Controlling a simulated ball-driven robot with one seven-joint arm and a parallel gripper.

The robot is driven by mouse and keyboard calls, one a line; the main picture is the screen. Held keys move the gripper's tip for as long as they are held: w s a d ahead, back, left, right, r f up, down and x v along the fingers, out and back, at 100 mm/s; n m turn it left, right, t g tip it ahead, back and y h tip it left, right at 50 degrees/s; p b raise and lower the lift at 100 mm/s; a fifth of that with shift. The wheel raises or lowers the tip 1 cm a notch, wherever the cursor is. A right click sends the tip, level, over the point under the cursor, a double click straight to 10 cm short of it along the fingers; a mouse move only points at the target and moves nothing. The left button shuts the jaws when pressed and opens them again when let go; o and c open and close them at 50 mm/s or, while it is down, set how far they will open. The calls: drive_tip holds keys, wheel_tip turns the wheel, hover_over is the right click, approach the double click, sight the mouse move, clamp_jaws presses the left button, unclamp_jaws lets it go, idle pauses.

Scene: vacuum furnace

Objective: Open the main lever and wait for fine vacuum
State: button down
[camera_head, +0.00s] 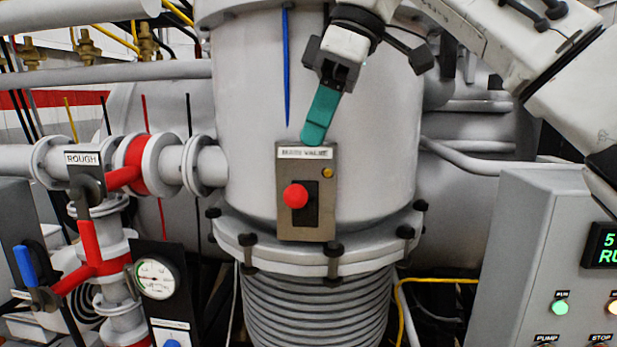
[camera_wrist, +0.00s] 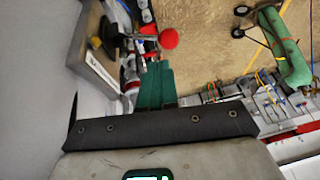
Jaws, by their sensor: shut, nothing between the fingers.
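The main valve box (camera_head: 321,225) is a grey-brown plate on the front of the large grey cylinder, with a label at its top. Its lever ends in a red ball knob (camera_head: 296,196) that sticks out in front of a dark slot. A small amber light sits at the box's upper right. My gripper (camera_head: 315,137) has teal fingers, shut and empty, just above and in front of the label, apart from the knob. In the wrist view the knob (camera_wrist: 168,38) is just beyond the teal fingertips (camera_wrist: 155,66), on its lever beside the box (camera_wrist: 93,55).
A grey control cabinet (camera_head: 530,260) with a green display (camera_head: 606,245) stands at right. Black bolts ring the flange below the box.

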sight(299, 199)
drive_tip(key=shift+s+d+x, duration=0.1)
drive_tip(key=shift+s+x, duration=0.05)
drive_tip(key=shift+x, duration=0.6)
drive_tip(key=shift+s+d+x, duration=0.1)
drive_tip(key=shift+s+x, duration=0.05)
drive_tip(key=shift+x, duration=0.6)
drive_tip(key=shift+s+d+x, duration=0.1)
drive_tip(key=shift+s+x, duration=0.05)
drive_tip(key=shift+x, duration=0.6)
drive_tip(key=shift+f, duration=0.1)
drive_tip(key=shift+f, duration=0.1)
